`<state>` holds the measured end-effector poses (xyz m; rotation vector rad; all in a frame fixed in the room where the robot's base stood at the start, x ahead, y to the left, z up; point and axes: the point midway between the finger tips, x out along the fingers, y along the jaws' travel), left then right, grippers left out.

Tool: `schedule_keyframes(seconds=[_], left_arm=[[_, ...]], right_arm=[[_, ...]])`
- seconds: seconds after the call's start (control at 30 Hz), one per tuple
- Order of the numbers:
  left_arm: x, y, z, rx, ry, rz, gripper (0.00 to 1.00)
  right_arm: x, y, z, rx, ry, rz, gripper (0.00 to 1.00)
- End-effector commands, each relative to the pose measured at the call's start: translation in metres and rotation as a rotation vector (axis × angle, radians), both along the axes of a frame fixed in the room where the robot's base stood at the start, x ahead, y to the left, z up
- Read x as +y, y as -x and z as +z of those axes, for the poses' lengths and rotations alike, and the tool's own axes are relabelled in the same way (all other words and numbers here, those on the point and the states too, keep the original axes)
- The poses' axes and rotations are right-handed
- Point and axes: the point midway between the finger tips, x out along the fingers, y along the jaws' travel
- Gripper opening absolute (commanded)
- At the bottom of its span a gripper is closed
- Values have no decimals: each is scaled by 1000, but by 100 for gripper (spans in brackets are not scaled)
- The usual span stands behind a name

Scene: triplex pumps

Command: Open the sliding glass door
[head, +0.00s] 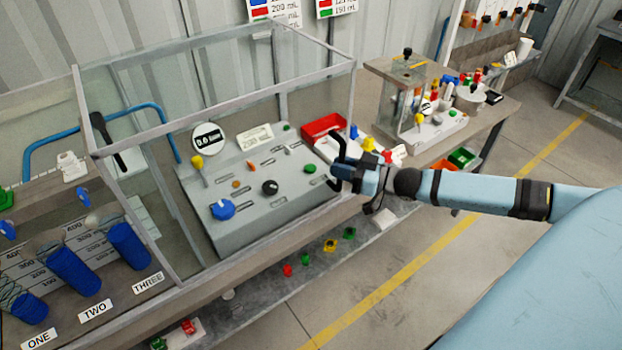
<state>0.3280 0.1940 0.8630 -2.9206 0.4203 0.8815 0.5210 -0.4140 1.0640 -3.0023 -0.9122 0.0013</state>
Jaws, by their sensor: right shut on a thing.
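The clear glass case (225,42) with a grey metal frame stands on the bench over a grey control panel (250,220). Its front glass door (322,88) spans the front side, from the left corner post to the right upright. My right gripper (340,163) comes in from the right and its black fingers are at the lower right of the door, by the right upright. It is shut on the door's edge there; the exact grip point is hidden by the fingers. A black handle (103,135) shows at the case's left. My left gripper is not in view.
Blue cylinders (75,272) stand left of the case by number labels. Coloured knobs (330,246) sit on a shelf below. The floor (440,290) at right is clear.

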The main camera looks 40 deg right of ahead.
Motion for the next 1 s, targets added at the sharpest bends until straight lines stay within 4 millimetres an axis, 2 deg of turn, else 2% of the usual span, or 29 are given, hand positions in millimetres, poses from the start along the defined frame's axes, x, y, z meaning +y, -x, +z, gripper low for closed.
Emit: schedule_keyframes(seconds=[0.1, 0.3, 0.77, 0.8, 0.87, 0.9, 1.0], left_arm=[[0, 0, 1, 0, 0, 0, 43], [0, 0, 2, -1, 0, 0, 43], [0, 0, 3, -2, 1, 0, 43], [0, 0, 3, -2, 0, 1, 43], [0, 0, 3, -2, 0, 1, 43], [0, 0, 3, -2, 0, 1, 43], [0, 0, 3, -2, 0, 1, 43]], right_arm=[[-23, 0, 0, 1, 4, -2, 0], [-43, 0, 0, 0, 1, -2, 0], [-48, 0, -1, 1, -1, -1, 0], [-48, 0, -1, 1, -1, -1, 24], [-48, 0, -1, 1, -1, -1, 37], [-48, 0, -1, 1, -1, -1, 41], [-47, 0, -1, 1, -1, -1, 41]])
